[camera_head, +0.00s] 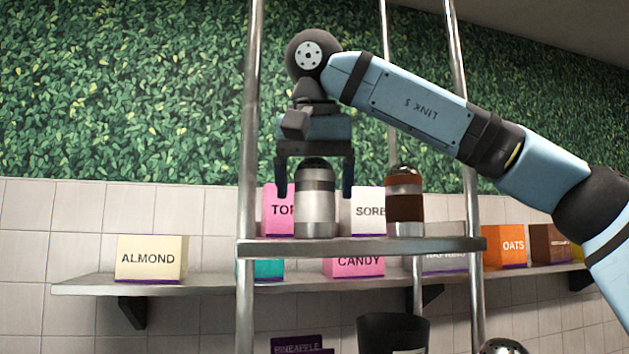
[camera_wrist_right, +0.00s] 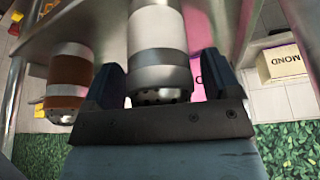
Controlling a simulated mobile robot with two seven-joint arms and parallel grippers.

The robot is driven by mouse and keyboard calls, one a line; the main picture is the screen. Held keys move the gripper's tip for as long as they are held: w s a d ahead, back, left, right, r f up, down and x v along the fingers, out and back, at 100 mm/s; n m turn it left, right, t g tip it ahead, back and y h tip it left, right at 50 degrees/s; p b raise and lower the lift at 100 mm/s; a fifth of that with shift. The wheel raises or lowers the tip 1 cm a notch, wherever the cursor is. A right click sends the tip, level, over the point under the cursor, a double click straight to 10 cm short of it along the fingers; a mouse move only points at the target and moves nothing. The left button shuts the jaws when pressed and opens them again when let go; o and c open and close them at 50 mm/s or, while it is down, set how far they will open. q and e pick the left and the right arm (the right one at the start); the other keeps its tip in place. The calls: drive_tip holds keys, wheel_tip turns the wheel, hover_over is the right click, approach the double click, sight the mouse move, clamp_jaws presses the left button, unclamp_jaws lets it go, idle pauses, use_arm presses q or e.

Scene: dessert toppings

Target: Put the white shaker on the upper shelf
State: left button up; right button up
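The white shaker (camera_head: 315,208), with grey bands and a dark domed top, stands upright on the upper shelf (camera_head: 360,246) of a metal-post rack. My right gripper (camera_head: 315,190) points down over it, with one finger on each side of its upper part. Gaps show between the fingers and the shaker, so the gripper is open. The right wrist view shows the shaker (camera_wrist_right: 158,40) between the spread fingers (camera_wrist_right: 160,85). My left gripper is not in view.
A brown shaker (camera_head: 404,202) stands just right of the white one on the same shelf. Behind is a wall shelf (camera_head: 200,284) with labelled boxes such as ALMOND (camera_head: 150,259) and OATS (camera_head: 505,246). Metal posts (camera_head: 249,150) flank the rack. A dark container (camera_head: 392,330) is below.

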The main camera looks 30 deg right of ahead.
drive_tip(key=v, duration=1.2)
drive_tip(key=shift+r, duration=0.15)
idle(0.3)
